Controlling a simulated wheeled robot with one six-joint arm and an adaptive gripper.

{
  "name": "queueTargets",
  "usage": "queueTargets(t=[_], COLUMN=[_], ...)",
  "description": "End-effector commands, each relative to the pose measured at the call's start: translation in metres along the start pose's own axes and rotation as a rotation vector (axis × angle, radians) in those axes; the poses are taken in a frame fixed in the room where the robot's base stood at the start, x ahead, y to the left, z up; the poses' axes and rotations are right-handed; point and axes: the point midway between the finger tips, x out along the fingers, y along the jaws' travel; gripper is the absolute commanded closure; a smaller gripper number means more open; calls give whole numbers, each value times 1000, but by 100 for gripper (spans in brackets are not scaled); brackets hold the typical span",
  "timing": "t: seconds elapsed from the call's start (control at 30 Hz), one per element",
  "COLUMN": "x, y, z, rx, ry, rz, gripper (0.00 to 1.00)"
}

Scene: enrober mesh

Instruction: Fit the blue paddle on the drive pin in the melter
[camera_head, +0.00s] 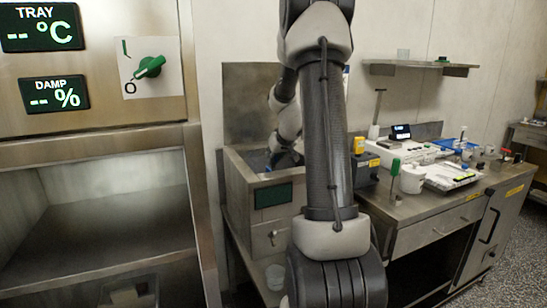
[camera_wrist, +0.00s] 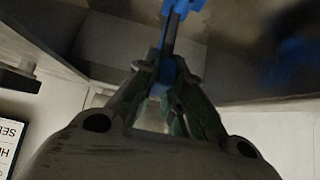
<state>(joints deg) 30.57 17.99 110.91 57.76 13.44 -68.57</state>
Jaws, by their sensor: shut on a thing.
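My gripper (camera_wrist: 172,80) is shut on the blue paddle (camera_wrist: 170,72) in the wrist view. Blue shows between the fingertips and again at the top of the frame, with a dark grey stem between. Another blue piece (camera_wrist: 297,58) shows at the right edge; I cannot tell whether it belongs to the paddle. In the head view the melter (camera_head: 238,178) is the open steel box left of my arm. My wrist reaches down into it and a little blue shows there. My fingertips are hidden in that view. The drive pin is not visible in either view.
A steel bench (camera_head: 425,205) on the right holds a white machine, a green-handled tool (camera_head: 395,167), a white mug (camera_head: 412,180) and a tray of tools. A steel cabinet (camera_head: 95,215) with displays stands at the left. A tall back panel (camera_head: 250,100) rises behind the melter.

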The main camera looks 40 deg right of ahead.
Motion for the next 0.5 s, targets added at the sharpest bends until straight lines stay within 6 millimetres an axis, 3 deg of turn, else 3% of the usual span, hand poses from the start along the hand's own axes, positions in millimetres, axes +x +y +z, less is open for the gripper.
queueTargets(t=[0.5], x=[9], y=[0], z=[9], rx=[0], ry=[-1], rz=[-1], gripper=[100])
